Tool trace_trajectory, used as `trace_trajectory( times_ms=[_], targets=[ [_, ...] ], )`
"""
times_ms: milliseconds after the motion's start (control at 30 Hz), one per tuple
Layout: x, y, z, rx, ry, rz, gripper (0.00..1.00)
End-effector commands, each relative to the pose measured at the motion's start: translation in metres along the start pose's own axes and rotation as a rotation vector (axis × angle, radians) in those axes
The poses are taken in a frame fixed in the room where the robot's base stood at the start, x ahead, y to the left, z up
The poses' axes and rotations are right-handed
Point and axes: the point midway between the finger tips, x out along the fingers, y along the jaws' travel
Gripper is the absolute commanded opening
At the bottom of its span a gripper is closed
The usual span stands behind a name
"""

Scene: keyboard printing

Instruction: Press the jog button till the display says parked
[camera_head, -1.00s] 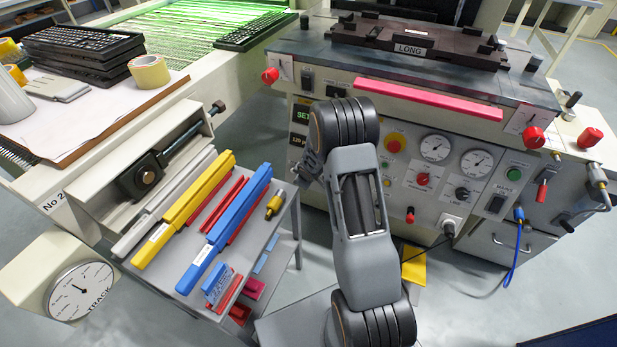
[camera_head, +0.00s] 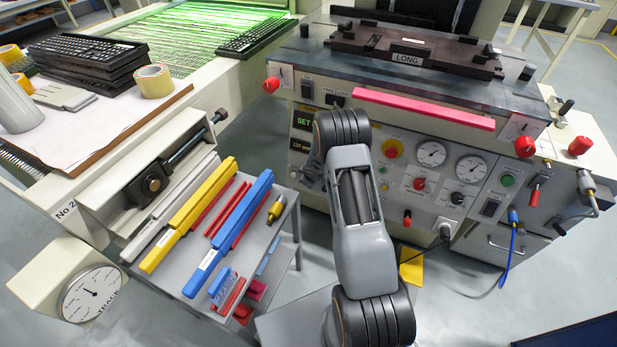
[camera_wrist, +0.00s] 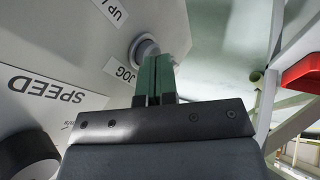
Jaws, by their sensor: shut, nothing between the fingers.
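In the wrist view a round grey button (camera_wrist: 145,50) stands out from a pale panel, beside a JOG label (camera_wrist: 120,71). My gripper (camera_wrist: 158,62) is shut and empty, its green fingertips at the button's lower edge. I cannot tell whether they touch or press it. In the head view my gripper is mostly hidden by my arm, close to the left part of the machine front. The display (camera_head: 303,120) shows green letters SET, partly cut off by my arm. A smaller readout (camera_head: 300,145) below seems to begin with 120.
A SPEED label (camera_wrist: 47,88) and a dark knob (camera_wrist: 28,158) are near my gripper. A shelf (camera_head: 205,255) with yellow, blue and red bars stands left of my arm. The machine front carries an amber-ringed red button (camera_head: 392,148) and gauges (camera_head: 431,153).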

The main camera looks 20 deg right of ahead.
Motion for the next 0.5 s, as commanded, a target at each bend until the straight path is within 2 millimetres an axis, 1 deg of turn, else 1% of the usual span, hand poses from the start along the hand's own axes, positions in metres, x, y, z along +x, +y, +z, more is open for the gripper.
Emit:
trace_trajectory(
  times_ms=[133, 233, 500],
  targets=[
    [0.0021, 0.0076, 0.0067, 0.001, -0.002, -0.001, 0.00],
    [0.0058, 0.0083, 0.0084, -0.001, 0.001, 0.001, 0.00],
    [0.0062, 0.0119, 0.0111, 0.006, 0.001, 0.007, 0.00]
  ],
)
